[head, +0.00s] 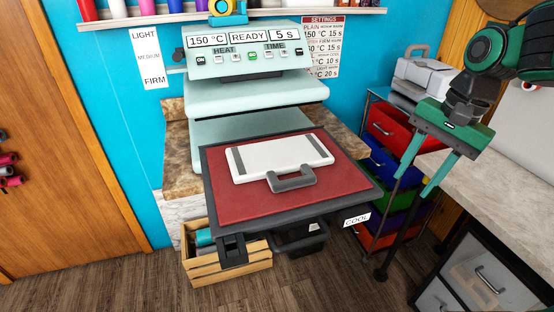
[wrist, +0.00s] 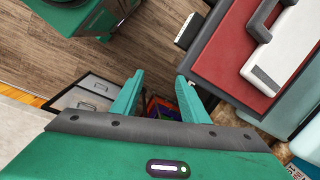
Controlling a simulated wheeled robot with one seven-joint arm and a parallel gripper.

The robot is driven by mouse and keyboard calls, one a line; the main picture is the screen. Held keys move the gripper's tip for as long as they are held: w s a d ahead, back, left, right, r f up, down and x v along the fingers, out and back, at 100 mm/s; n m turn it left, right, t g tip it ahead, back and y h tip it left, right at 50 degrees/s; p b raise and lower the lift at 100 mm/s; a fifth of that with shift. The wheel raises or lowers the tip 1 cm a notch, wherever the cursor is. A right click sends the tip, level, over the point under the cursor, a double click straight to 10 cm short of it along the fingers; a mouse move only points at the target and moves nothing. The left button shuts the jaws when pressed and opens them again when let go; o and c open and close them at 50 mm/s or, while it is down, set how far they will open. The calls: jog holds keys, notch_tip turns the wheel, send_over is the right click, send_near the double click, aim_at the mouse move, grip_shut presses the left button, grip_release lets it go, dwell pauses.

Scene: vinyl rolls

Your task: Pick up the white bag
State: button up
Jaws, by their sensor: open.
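The white bag (head: 283,156) lies flat on the red pad (head: 245,204) of a dark-framed tray in front of the heat press. It has two grey stripes and a grey handle (head: 292,180) at its front edge. My gripper (head: 438,178) is open and empty, to the right of the tray and apart from the bag. In the wrist view the fingers (wrist: 162,98) are spread with nothing between them. The bag (wrist: 285,50) shows at the upper right of that view, partly cut off, with its handle (wrist: 262,20).
The heat press (head: 250,90) stands behind the tray. A wooden crate (head: 230,262) and a black bin (head: 302,240) are below it. Coloured drawers (head: 385,160) and a pale counter (head: 490,185) are at the right. A "COOL" label (head: 356,219) hangs at the tray's front right.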

jog(key=w+a+r+m+y, duration=0.1)
jog(key=w+a+r+m, duration=0.3)
jog(key=a, duration=0.6)
jog(key=g+y, duration=0.2)
send_near(295, 179)
jog(key=x, duration=0.2)
jog(key=shift+s+a+f, duration=0.15)
jog(key=shift+s+f, duration=0.15)
jog(key=shift+f, duration=0.05)
jog(key=shift+w+x, duration=0.2)
jog(key=shift+x, duration=2.55)
grip_shut()
